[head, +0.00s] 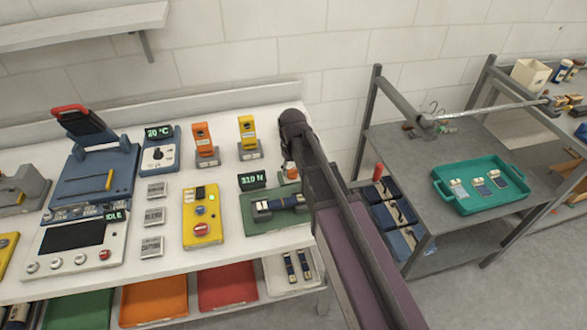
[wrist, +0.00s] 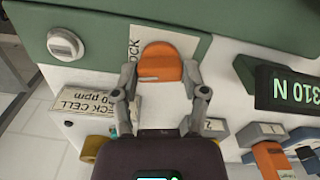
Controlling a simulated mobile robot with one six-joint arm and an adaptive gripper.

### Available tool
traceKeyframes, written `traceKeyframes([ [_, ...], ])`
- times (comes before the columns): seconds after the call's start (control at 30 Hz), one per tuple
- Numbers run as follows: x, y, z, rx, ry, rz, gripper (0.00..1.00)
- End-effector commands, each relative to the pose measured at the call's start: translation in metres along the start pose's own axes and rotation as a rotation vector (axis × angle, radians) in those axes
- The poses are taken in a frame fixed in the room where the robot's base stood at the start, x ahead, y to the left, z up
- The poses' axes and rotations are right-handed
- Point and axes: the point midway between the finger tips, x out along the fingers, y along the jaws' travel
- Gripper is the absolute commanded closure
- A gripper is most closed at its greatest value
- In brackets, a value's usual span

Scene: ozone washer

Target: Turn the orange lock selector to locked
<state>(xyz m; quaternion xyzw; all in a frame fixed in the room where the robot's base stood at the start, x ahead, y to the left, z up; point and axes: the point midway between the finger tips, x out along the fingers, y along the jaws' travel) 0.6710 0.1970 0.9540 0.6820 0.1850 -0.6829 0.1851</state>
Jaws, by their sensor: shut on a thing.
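The orange lock selector (wrist: 160,60) is in the middle of the wrist view, beside a white label partly reading "OCK" (wrist: 135,40). My gripper (wrist: 160,78) has one finger on each side of the selector and is shut on it. In the head view my gripper (head: 290,162) reaches down at the back right of the white bench, over the green device (head: 255,226). Only a bit of the orange selector (head: 291,174) shows there. A pale mark shows on the selector's face, but I cannot tell its lock setting.
A display reading 310 N (head: 252,180) stands left of my gripper. Orange (head: 205,140) and yellow (head: 248,135) upright units stand behind it. A yellow control box (head: 202,220) is to the left. A grey rack with a teal tray (head: 462,207) stands right.

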Motion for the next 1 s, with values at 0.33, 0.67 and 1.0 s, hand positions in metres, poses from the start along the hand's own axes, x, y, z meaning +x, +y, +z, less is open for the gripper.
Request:
traceKeyframes([
  [0.33,-0.0007,0.0011,-0.0042,0.213,0.007,0.002,0.91],
  [0.67,-0.0007,0.0010,-0.0044,0.267,0.007,0.002,0.90],
  [1.0,-0.0006,0.0008,-0.0043,0.267,0.008,0.002,0.25],
])
